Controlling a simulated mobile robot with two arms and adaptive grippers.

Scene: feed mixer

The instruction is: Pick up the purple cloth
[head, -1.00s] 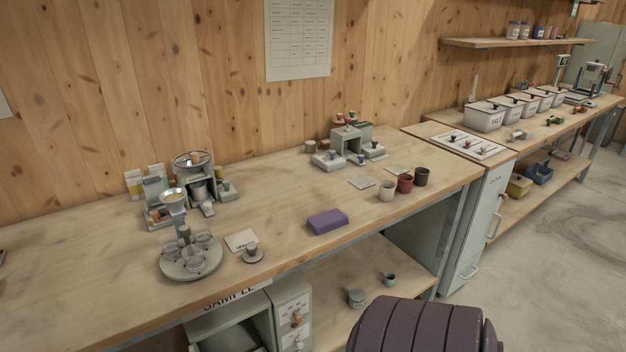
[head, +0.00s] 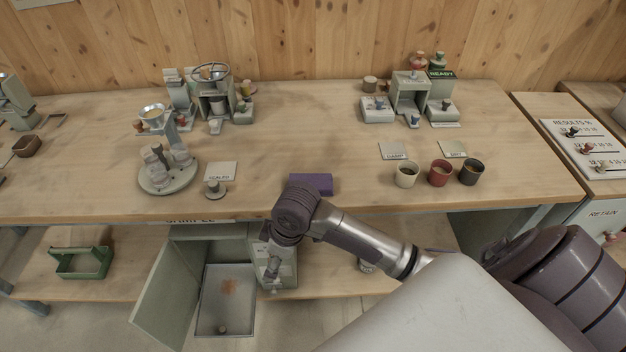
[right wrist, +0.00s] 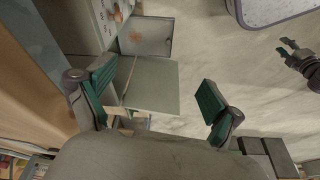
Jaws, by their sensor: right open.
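The purple cloth (head: 314,183) lies folded as a flat block on the bench top near its front edge, in the head view. The cloth is not visible there. My left gripper (right wrist: 289,50) shows small at that view's right; its opening is unclear.
Left of the cloth are a small weight (head: 214,190) and a round stand with cups (head: 168,180). Three cups, including a red one (head: 439,173), stand to the right. Below, a cabinet door (head: 165,290) stands open. The bench behind the cloth is clear.

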